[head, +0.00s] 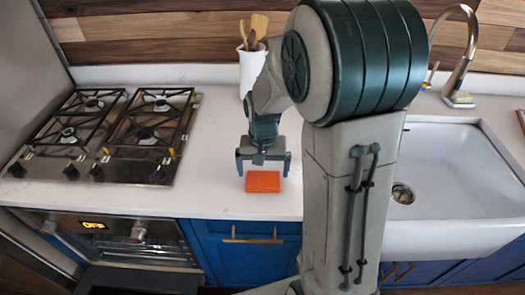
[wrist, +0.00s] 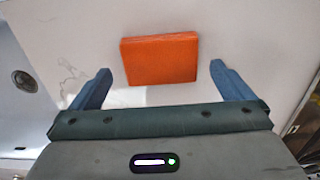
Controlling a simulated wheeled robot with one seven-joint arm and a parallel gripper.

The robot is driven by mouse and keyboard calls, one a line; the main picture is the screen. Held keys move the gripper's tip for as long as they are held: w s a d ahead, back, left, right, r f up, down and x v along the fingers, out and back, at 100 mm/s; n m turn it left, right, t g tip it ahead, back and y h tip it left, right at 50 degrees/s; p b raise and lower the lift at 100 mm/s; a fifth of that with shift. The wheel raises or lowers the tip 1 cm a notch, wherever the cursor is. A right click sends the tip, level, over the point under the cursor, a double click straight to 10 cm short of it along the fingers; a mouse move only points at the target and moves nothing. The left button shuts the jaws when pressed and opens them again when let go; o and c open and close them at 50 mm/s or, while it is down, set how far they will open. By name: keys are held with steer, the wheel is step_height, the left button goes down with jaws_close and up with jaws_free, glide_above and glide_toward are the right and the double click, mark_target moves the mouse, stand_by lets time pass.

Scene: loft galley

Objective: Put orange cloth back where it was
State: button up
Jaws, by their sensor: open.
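The orange cloth (head: 263,182) is a flat, folded-looking rectangle lying on the white countertop near its front edge, between the stove and the sink. My gripper (head: 263,164) is open just behind and above it in the head view. In the wrist view the cloth (wrist: 160,60) lies between and beyond the two spread blue fingers of my gripper (wrist: 158,82). The fingers do not appear to touch it. Nothing is held.
A gas stove (head: 115,128) is on the left and a white sink (head: 450,185) on the right. A white utensil crock (head: 251,68) with wooden spoons stands behind my arm. The countertop (head: 215,150) between stove and gripper is clear.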

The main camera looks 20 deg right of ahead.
mark_target(263, 179)
step_height(263, 179, up, 8)
steer(key=s+r+n+t, duration=0.3)
steer(key=s+r, duration=0.1)
steer(key=s, duration=1)
steer(key=shift+n+t, duration=0.3)
steer(key=shift+s+r, duration=0.1)
